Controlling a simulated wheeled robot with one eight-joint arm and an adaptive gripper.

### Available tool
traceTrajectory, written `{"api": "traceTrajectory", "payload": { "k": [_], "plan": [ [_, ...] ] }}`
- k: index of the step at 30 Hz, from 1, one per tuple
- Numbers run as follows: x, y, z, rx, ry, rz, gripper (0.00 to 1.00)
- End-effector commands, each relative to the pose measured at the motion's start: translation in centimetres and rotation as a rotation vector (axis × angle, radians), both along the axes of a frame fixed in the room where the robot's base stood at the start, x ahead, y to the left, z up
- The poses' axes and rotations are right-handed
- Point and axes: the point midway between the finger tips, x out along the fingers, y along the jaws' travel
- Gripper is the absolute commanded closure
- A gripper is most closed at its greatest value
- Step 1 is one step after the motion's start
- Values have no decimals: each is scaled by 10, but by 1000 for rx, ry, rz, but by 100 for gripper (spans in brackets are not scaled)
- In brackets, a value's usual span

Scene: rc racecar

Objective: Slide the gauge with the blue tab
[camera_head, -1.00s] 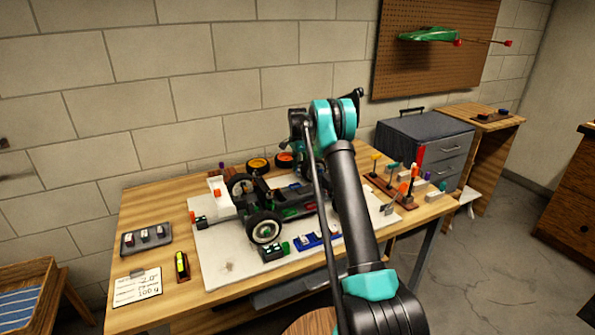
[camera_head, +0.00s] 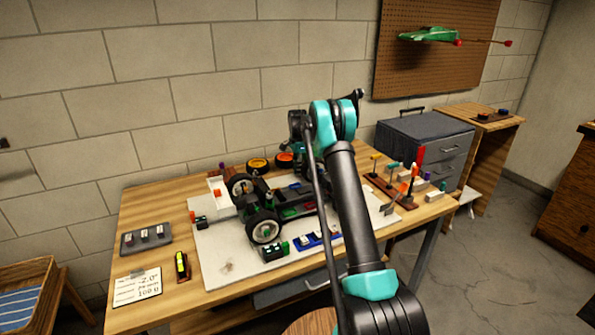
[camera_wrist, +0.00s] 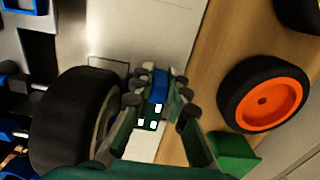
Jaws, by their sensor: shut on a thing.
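In the wrist view my gripper (camera_wrist: 158,84) is shut on the blue tab (camera_wrist: 159,86) of a small dark gauge. The gauge body (camera_wrist: 149,118) shows white square marks just below the tab, between the fingers. It sits beside a black tyre (camera_wrist: 72,122), over the pale mat. In the head view the gripper's fingers and this gauge cannot be made out; the arm covers part of that area. The racecar (camera_head: 270,208) stands on the mat in the middle of the table.
An orange-rimmed wheel (camera_wrist: 263,93) lies on the wood to the right in the wrist view, with a green block (camera_wrist: 232,150) close to my right finger. Tools in stands (camera_head: 395,190) occupy the table's right side. A dark tray (camera_head: 146,239) lies at the left.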

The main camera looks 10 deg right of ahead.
Motion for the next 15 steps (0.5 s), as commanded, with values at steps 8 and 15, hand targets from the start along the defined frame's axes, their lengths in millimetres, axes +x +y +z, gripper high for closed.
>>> {"api": "traceTrajectory", "payload": {
  "k": [8, 15],
  "plan": [
    [-15, -5, 0, 0, 0, -1, 100],
    [-18, -6, 0, -1, 5, 0, 100]
  ]
}}
